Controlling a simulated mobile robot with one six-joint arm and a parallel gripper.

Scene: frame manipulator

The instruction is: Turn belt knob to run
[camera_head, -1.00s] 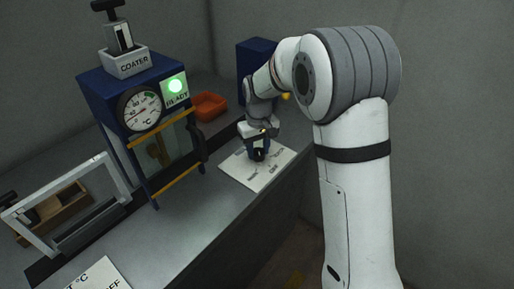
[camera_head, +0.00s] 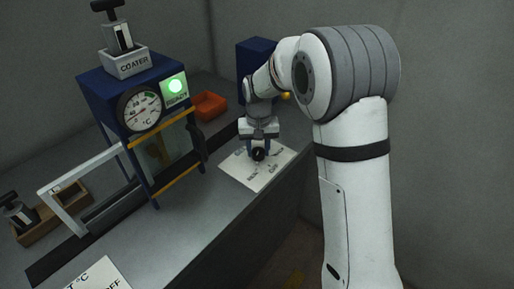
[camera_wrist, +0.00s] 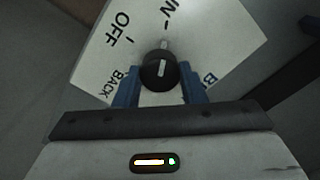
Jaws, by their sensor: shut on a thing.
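The black belt knob (camera_wrist: 158,76) stands on a white label plate (camera_wrist: 245,25). My gripper (camera_wrist: 160,84) is shut on it, with one blue finger on each side. BACK and another cut-off label lie near the fingers. In the head view, my gripper (camera_head: 258,153) is over the plate (camera_head: 240,176), and the knob's dark end shows there.
A blue coater (camera_head: 115,90) with a dial and a lit green READY lamp (camera_head: 175,85) stands left of the plate. A white frame (camera_head: 65,216) is on the dark belt strip beside it. A wooden tray (camera_head: 45,235) and an orange bin (camera_head: 208,105) are nearby.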

